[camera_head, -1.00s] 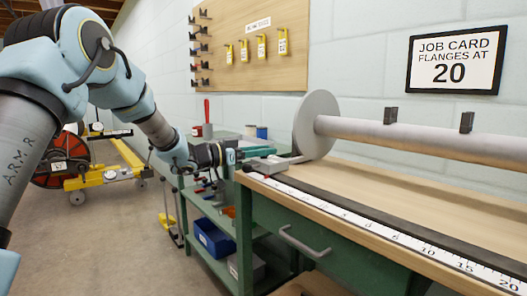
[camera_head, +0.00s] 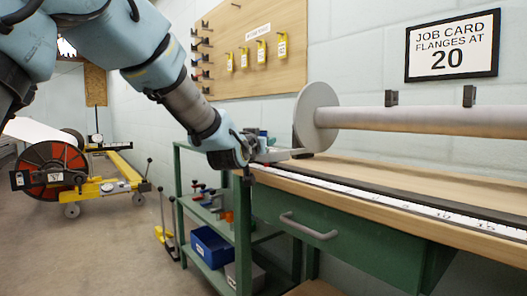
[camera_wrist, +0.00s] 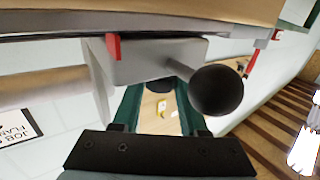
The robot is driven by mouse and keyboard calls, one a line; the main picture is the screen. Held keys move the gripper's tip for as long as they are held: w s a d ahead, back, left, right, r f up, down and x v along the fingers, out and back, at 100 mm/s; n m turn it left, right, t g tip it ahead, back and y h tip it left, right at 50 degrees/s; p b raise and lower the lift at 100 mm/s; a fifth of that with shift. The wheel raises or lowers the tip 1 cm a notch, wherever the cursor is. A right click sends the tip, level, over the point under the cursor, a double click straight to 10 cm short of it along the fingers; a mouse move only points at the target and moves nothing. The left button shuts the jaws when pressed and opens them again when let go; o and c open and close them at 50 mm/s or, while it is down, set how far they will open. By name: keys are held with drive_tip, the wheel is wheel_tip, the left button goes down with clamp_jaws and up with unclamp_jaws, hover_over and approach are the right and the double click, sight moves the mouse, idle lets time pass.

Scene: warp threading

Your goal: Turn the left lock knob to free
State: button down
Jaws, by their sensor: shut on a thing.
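My gripper (camera_head: 252,153) is at the left end of the bench, against a grey block (camera_head: 275,155) beside the large round flange (camera_head: 317,117). In the wrist view, my gripper (camera_wrist: 160,100) has its two dark green fingers reaching up to the grey block (camera_wrist: 150,58). A dark round part, seemingly the left lock knob (camera_wrist: 159,85), shows between the fingertips, mostly hidden by the block. A black ball (camera_wrist: 216,90) on a grey stem stands just right of the fingers. A red tab (camera_wrist: 113,46) sits on the block. The knob's turn angle cannot be read.
The grey beam (camera_head: 420,121) runs right from the flange above the bench ruler (camera_head: 400,207). A green drawer (camera_head: 340,240) is below. A shelf with a blue bin (camera_head: 212,246) stands left. Floor is clear further left, before a yellow cart (camera_head: 100,188).

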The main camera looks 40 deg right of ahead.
drive_tip(key=shift+n+t+y, duration=0.5)
drive_tip(key=shift+n+t, duration=0.1)
drive_tip(key=shift+t, duration=0.2)
drive_tip(key=shift+r+n+t+y, duration=0.1)
drive_tip(key=shift+n+t+y, duration=0.2)
drive_tip(key=shift+t, duration=0.1)
drive_tip(key=shift+c, duration=2.2)
unclamp_jaws()
drive_tip(key=v, duration=1)
drive_tip(key=shift+s+a+p, duration=0.25)
drive_tip(key=shift+a+p, duration=0.05)
drive_tip(key=shift+p, duration=0.1)
